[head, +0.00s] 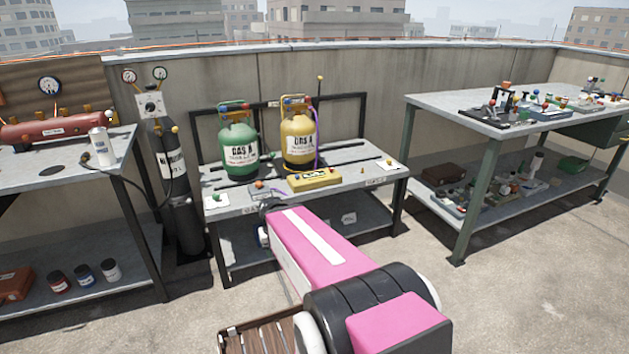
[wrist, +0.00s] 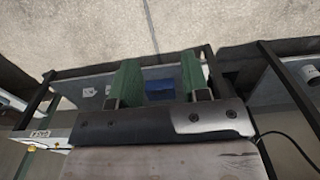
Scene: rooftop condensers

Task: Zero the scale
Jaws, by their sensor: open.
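I cannot tell for sure which thing is the scale. A small grey box with a red-orange knob (head: 260,188) sits at the front of the middle bench. A blue object (wrist: 158,88) shows beyond the gap. In the head view my pink arm hides the gripper.
The middle bench (head: 375,175) has a lower shelf. A dark tall cylinder with gauges (head: 172,170) stands at its left, beside the left bench (head: 65,180) with a red tank (head: 55,130). The right bench (head: 440,102) holds many small items. Concrete floor (head: 530,270) is clear at right.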

